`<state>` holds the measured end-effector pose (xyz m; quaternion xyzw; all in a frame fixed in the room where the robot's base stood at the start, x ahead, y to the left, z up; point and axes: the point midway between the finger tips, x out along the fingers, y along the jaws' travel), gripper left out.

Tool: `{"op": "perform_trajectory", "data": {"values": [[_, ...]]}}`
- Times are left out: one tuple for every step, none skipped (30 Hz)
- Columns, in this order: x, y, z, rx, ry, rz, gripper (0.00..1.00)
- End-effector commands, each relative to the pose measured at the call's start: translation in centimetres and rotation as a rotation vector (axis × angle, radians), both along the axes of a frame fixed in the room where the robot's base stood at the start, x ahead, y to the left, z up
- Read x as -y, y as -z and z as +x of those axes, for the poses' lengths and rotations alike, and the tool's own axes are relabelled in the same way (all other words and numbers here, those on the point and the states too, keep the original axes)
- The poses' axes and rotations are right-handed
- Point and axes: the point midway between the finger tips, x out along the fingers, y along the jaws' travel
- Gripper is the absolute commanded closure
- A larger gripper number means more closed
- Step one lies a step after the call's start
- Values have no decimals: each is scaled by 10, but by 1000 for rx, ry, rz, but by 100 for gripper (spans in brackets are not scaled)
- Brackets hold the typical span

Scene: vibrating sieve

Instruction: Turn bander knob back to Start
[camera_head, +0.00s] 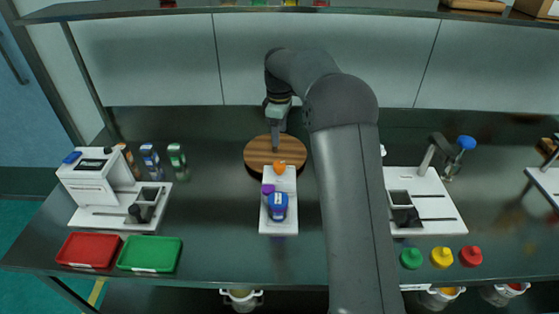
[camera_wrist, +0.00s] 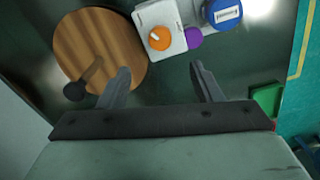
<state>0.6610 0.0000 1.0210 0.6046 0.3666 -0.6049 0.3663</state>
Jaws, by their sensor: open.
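A narrow white device (camera_head: 279,185) stands on the dark bench, with an orange knob (camera_head: 279,167) at its back end, a purple part (camera_head: 267,189) and a blue round part (camera_head: 277,206). In the wrist view the orange knob (camera_wrist: 159,38) has a white pointer mark; no lettering is readable beside it. I cannot tell from a label which device is the bander. My gripper (camera_head: 276,146) points down behind the orange knob, over the round wooden board. In the wrist view my gripper (camera_wrist: 161,72) is open and empty, with the knob beyond its fingertips, apart from them.
The round wooden board (camera_head: 256,152) with a black-ended handle (camera_wrist: 75,91) lies right beside the white device. White machines stand left (camera_head: 92,183) and right (camera_head: 430,185). Red (camera_head: 87,250) and green (camera_head: 149,254) trays lie front left. A shelf (camera_head: 200,10) runs overhead.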

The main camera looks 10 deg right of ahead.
Motion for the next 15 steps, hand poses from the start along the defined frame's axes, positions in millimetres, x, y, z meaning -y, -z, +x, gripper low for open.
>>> {"op": "perform_trajectory", "data": {"values": [[0, 12, -1, -4, 0, 0, 41], [0, 19, -1, -4, 0, 0, 41], [0, 28, -1, -6, 1, 0, 41], [0, 34, -1, -4, 1, 0, 41], [0, 40, -1, -4, 1, 0, 41], [0, 49, -1, -4, 1, 0, 41], [0, 56, -1, -5, 1, 1, 41], [0, 62, -1, -4, 1, 0, 41], [0, 70, -1, -4, 1, 0, 41], [0, 76, -1, -4, 1, 0, 41], [0, 82, -1, -4, 1, 0, 41], [0, 89, -1, -3, 1, 1, 41], [0, 94, -1, -3, 1, 1, 41], [0, 98, -1, -2, 1, 0, 41], [0, 104, -1, -3, 1, 1, 41]]}}
